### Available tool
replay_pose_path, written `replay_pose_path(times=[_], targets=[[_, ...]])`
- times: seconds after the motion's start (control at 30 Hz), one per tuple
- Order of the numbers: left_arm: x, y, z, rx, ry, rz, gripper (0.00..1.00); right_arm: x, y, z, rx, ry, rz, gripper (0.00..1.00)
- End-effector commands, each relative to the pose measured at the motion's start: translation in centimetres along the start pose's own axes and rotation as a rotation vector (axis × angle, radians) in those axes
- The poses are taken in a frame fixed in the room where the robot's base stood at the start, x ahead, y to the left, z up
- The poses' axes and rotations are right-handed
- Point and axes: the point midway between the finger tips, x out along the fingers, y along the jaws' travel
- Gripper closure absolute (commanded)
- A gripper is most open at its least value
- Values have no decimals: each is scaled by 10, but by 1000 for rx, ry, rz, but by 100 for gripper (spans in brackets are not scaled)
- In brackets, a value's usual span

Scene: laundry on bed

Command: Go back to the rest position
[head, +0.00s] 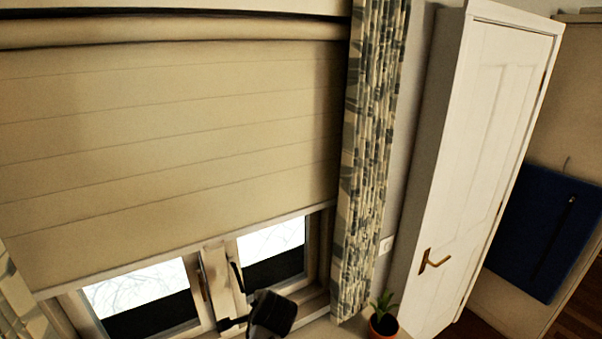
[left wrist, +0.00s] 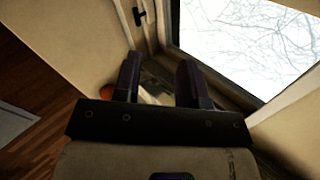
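My left gripper (left wrist: 158,78) shows in the left wrist view with its two dark fingers apart. No object is held between them. Beyond the fingers are a pale patch and a window corner, with bare branches behind the glass. My right gripper is not seen. No laundry or bed shows in either view.
The head view is tilted. It shows a window (head: 268,242) under a beige blind (head: 170,140), a patterned curtain (head: 370,150), a white door (head: 485,150), a potted plant (head: 383,322) and a dark blue panel (head: 545,230). Wooden floor (left wrist: 50,75) shows in the left wrist view.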

Motion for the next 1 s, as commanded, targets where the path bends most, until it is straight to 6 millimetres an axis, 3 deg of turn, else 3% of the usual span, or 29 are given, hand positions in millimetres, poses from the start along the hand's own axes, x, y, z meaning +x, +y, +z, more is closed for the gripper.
replay_pose_path(times=[0.13,0.23,0.37,0.5,0.67,1.0], targets=[[-54,-33,1,-457,140,-57,62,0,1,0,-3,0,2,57],[-101,-56,16,-781,274,-84,62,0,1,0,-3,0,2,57],[-136,-39,46,-1105,415,-45,62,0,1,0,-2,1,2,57],[-150,21,86,-1280,490,21,62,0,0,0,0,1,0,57],[-153,100,125,-1311,478,72,62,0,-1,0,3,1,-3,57],[-141,278,186,-1299,221,254,62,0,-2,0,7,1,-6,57]])
